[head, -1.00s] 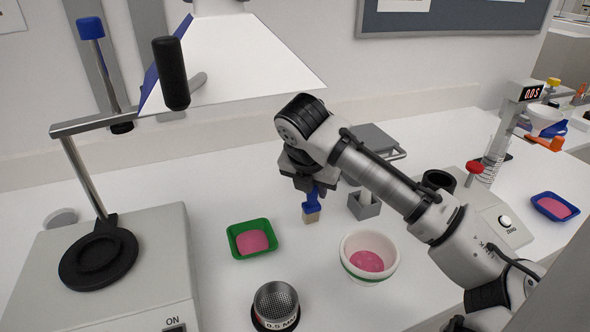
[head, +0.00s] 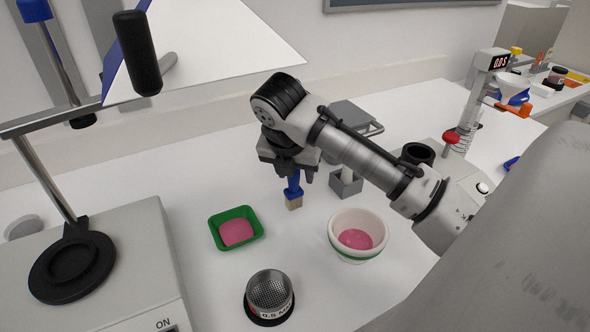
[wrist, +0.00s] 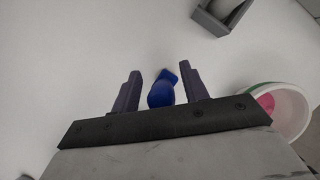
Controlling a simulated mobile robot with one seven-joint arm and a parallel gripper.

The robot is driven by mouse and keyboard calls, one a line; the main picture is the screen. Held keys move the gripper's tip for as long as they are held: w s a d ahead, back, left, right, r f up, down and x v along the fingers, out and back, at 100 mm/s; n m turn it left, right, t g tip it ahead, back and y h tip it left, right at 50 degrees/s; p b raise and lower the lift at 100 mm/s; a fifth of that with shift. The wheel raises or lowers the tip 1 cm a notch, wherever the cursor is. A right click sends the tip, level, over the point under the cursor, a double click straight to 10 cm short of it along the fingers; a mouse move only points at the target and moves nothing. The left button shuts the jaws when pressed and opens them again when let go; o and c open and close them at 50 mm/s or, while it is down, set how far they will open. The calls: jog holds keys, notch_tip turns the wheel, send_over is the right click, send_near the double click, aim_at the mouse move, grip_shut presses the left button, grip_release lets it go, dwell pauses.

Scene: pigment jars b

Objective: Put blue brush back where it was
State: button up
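The blue brush (head: 294,188) has a blue handle and a tan bristle end pointing down. It is upright at the white bench, between the green tray and a small grey holder. My gripper (head: 289,176) is directly above it, pointing down, with its fingers on either side of the handle. In the wrist view, the brush (wrist: 161,94) shows between the fingertips of my gripper (wrist: 160,84), with a narrow gap on each side. The fingers look open around it, not closed on it.
A green tray (head: 216,238) with pink powder is left of the brush. A white bowl (head: 341,247) with pink contents is at right. A grey holder (head: 347,188) stands close behind the bowl. A mesh sieve (head: 270,291) is in front. A large stand (head: 130,255) fills the left.

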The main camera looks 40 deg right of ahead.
jog(key=shift+r, duration=0.25)
jog(key=shift+a+r, duration=0.15)
jog(key=shift+r, duration=0.05)
jog(key=s+a+b, duration=0.2)
jog(key=s+a, duration=0.4)
jog(key=a, duration=0.4)
jog(key=shift+s+a+r+b, duration=0.2)
jog(key=shift+s+r+b, duration=0.1)
jog(key=shift+b, duration=0.1)
